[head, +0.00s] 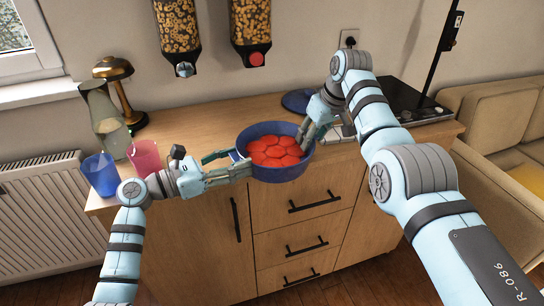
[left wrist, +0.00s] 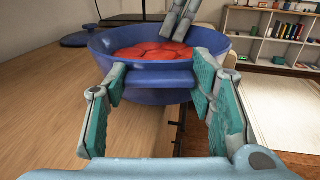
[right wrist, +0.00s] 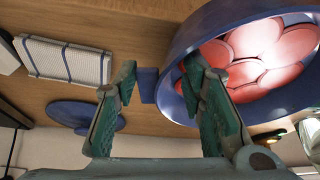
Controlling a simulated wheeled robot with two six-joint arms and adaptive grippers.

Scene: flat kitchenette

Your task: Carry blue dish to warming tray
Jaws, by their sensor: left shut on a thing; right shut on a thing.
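The blue dish (head: 283,174), a round bowl with red slices (head: 275,152) in it, is level at the front edge of the counter. It overlaps that edge in the head view; I cannot tell its exact height. My left gripper (head: 240,165) is shut on the dish's near handle (left wrist: 150,78) at its left side. My right gripper (head: 306,138) is shut on the opposite handle (right wrist: 147,85), at the dish's right rear. A black flat appliance (head: 412,103), possibly the warming tray, lies at the counter's right end, partly hidden by my right arm.
A blue lid (head: 297,101) and a striped towel (right wrist: 66,60) lie behind the dish. A blue cup (head: 99,174), a pink cup (head: 145,157), a glass carafe (head: 108,120) and a brass lamp (head: 122,84) stand at the left. The counter's middle back is clear.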

